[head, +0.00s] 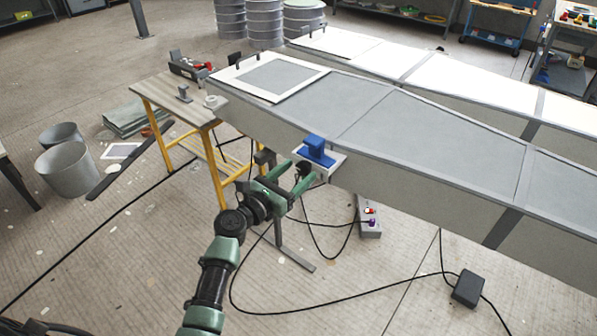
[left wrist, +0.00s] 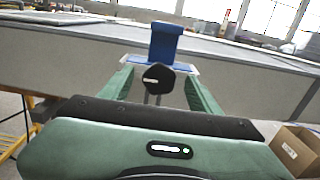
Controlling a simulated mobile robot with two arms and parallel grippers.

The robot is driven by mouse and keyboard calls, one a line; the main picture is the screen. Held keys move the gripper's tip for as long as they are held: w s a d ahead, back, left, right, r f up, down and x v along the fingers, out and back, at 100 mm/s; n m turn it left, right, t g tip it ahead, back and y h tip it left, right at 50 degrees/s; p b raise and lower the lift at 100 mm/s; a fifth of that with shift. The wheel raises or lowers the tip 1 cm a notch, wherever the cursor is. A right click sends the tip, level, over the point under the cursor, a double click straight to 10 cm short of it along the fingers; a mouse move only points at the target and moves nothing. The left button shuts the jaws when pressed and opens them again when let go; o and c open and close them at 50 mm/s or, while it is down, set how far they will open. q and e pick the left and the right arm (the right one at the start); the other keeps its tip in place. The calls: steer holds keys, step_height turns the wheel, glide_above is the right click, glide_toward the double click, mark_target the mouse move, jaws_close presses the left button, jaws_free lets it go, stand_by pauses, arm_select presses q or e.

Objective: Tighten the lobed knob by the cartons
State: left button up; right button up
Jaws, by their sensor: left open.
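The lobed knob (left wrist: 158,79) is black with a pale mark on its face. In the left wrist view it stands between my two green fingers, with a gap on each side. In the head view the knob (head: 303,168) is small and dark, below a blue clamp (head: 318,150) on the side of the long grey mould (head: 360,115). My left gripper (head: 299,174) is open, its fingers either side of the knob. One carton (left wrist: 300,149) shows at the lower right of the left wrist view. My right gripper is not in view.
A yellow-legged trestle (head: 180,98) stands left of the mould's end. A control box with buttons (head: 369,218) is below the mould, near loose black cables and a black box (head: 467,289) on the floor. Buckets (head: 66,170) stand at left.

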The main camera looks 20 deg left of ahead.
arm_select(q)
steer(key=shift+w+d, duration=0.1)
steer(key=shift+w, duration=0.3)
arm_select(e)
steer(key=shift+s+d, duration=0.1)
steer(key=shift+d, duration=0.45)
arm_select(q)
jaws_close()
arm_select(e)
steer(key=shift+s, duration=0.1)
arm_select(q)
steer(key=shift+f, duration=0.1)
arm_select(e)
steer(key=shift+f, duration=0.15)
